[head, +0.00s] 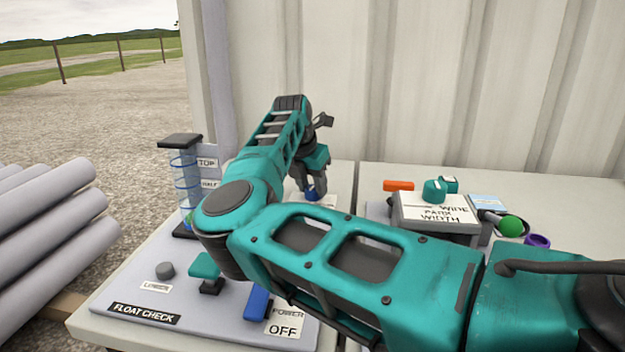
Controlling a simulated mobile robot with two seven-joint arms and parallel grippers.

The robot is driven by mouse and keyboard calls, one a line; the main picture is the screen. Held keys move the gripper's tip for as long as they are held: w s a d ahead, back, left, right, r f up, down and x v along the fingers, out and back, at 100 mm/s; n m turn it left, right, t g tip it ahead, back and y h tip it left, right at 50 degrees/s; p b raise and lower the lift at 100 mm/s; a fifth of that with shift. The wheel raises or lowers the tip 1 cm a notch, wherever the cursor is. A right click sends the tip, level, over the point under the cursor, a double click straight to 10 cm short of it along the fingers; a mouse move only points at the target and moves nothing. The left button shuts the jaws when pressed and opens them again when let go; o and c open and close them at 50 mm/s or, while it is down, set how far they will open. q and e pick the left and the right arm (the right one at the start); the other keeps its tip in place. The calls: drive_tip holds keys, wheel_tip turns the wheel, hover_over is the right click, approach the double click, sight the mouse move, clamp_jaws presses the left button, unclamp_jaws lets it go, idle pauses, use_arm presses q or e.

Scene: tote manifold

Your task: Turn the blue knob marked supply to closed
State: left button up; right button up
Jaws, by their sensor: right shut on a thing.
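The blue knob (315,196) stands toward the back of the grey panel (125,285), and only a small part of it shows. My right gripper (309,189) points down over it, with its dark fingers shut around the knob. The fingers hide most of the knob, so its turned position cannot be told. A pale label (328,201) lies beside it, too covered to read. My left gripper is out of view.
My right arm covers much of the panel. A clear column (184,178) with blue rings stands at left. A blue lever (257,303) sits by the POWER OFF label.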

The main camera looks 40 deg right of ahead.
drive_tip(key=shift+w+r+m+g, duration=0.1)
drive_tip(key=shift+m+g, duration=0.2)
drive_tip(key=shift+m, duration=0.6)
drive_tip(key=shift+m+g+p, duration=0.5)
drive_tip(key=shift+m, duration=1)
drive_tip(key=o, duration=1)
drive_tip(key=shift+o, duration=0.2)
